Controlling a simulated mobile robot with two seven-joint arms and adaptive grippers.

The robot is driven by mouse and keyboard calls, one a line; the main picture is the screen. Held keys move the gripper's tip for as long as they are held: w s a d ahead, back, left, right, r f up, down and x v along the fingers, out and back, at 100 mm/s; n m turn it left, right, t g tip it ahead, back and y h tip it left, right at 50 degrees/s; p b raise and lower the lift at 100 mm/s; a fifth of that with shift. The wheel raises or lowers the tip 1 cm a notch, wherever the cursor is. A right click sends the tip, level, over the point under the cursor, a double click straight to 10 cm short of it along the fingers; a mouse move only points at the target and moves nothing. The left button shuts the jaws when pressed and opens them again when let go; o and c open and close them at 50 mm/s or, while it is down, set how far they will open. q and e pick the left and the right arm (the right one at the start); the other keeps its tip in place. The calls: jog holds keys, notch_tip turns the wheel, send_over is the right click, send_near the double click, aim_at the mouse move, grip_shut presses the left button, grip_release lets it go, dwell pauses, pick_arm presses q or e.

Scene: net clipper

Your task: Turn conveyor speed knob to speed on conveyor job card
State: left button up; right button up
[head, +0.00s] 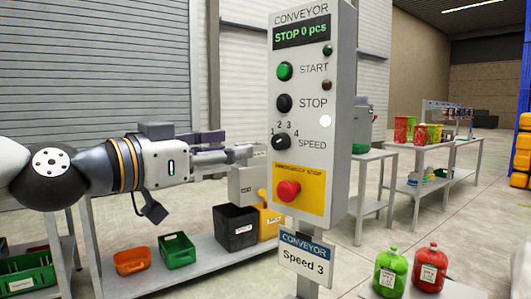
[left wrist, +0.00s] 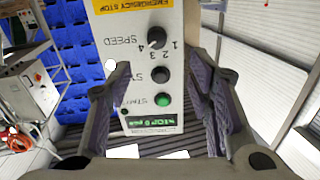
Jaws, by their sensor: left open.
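The conveyor control panel (head: 312,110) stands upright in the head view. Its black speed knob (head: 280,142) sits below the stop button, with the numbers 1 to 4 around its top; it also shows upside down in the left wrist view (left wrist: 155,38). I cannot tell surely which number it points at. The conveyor job card (head: 304,257) hangs below the panel and reads "Speed 3". My left gripper (head: 238,151) is open and empty, just left of the panel at about knob height. In the left wrist view its fingers (left wrist: 170,88) are spread, with the panel visible between them.
The green start button (head: 285,71), black stop button (head: 284,103) and red emergency stop (head: 288,190) share the panel face. A low bench with bins (head: 236,227) stands behind. Green (head: 390,270) and red (head: 430,267) jugs stand at lower right.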

aim_at(276, 143)
pick_arm(q)
jog(key=x, duration=1)
jog(key=shift+w+d+f+b, duration=0.15)
jog(key=shift+d+b, duration=0.15)
jog(key=shift+d, duration=0.15)
grip_shut()
